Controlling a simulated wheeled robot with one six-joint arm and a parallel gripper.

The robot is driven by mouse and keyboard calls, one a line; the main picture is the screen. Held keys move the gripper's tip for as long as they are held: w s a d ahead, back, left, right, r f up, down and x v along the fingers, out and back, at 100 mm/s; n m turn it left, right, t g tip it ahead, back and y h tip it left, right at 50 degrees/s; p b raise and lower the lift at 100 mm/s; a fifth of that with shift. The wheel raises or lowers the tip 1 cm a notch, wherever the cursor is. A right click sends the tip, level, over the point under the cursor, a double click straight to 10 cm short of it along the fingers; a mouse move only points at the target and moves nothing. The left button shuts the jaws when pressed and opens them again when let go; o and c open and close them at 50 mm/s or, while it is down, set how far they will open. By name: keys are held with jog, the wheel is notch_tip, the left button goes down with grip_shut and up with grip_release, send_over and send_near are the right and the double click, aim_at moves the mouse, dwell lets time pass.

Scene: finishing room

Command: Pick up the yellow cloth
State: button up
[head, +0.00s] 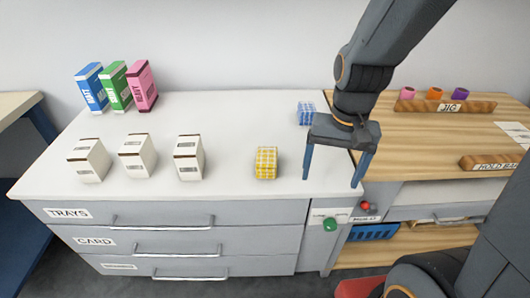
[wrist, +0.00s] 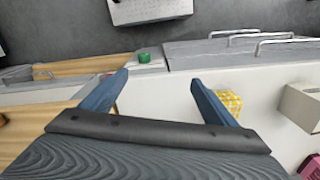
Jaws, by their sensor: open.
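The yellow cloth (head: 266,163) is a folded, yellow-and-white checked block on the white counter top (head: 235,120), near its front right part. My gripper (head: 335,179) is open and empty, pointing down, to the right of the cloth and apart from it. In the wrist view my gripper (wrist: 160,83) has its two blue fingers spread. The yellow cloth (wrist: 230,101) shows there just right of the right finger, partly hidden behind it. A blue checked cloth (head: 306,113) lies farther back, left of my gripper.
White cartons (head: 137,156) stand left of the cloth. Blue (head: 91,88), green (head: 115,86) and pink (head: 141,87) boxes stand at the back left. A wooden worktop (head: 440,125) adjoins on the right. Drawers with handles (head: 165,222) are below. The counter around the yellow cloth is clear.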

jog(key=shift+o, duration=0.9)
jog(key=w+a+r+m+p, duration=0.1)
jog(key=w+a+m+p, duration=0.2)
jog(key=w+a+m, duration=0.2)
jog(key=shift+w+a+r+m+y, duration=0.35)
jog(key=shift+w+m, duration=0.2)
jog(key=shift+m, duration=0.65)
jog(key=m+p, duration=0.4)
jog(key=m, duration=0.4)
send_over(267, 154)
jog(key=s+d, duration=0.1)
jog(key=d, duration=0.1)
jog(key=shift+s+a+f+y, duration=0.1)
jog(key=shift+s+a+y, duration=0.1)
jog(key=shift+y, duration=0.05)
jog(key=shift+w+a+f+m, duration=0.15)
jog(key=shift+m, duration=0.15)
jog(key=shift+a+f, duration=0.1)
jog(key=shift+f, duration=0.2)
jog(key=shift+w+a+f+p, duration=0.2)
jog(key=shift+f+p, duration=0.1)
jog(key=shift+f, duration=0.85)
jog(key=shift+w+a+f+p, duration=0.15)
jog(key=shift+a+f+p, duration=0.1)
jog(key=shift+f, duration=0.9)
jog(key=shift+w+a+f+p, duration=0.15)
jog(key=shift+f+p, duration=0.15)
jog(key=shift+f, duration=0.85)
jog(key=c, duration=1.2)
jog(key=shift+o, duration=0.2)
